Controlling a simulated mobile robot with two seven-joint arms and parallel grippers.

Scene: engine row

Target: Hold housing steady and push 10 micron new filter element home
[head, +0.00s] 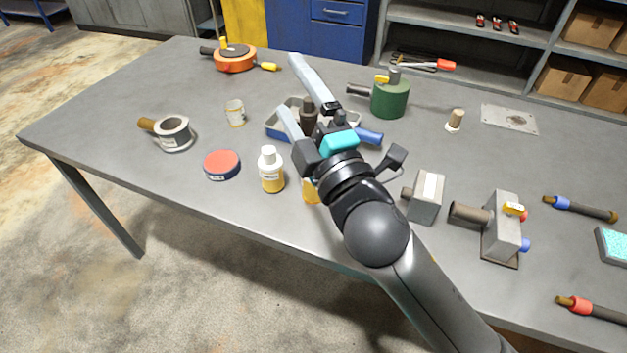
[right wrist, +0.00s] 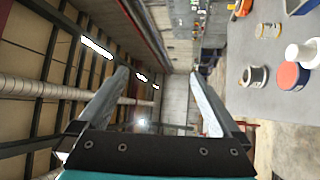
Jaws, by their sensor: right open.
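My right gripper (head: 288,84) is open and empty, reaching over the middle of the table; its two fingers also show in the right wrist view (right wrist: 158,74). Which object is the 10 micron filter element I cannot tell for sure. A small pale cylinder with a yellowish label (head: 235,113) stands left of the gripper, and a small cream cylinder on a white base (head: 454,121) stands to the right. A green round housing (head: 390,98) and a grey block with a pipe stub (head: 502,226) stand apart from the gripper. My left gripper is not in view.
A grey box (head: 426,197) is near my forearm.

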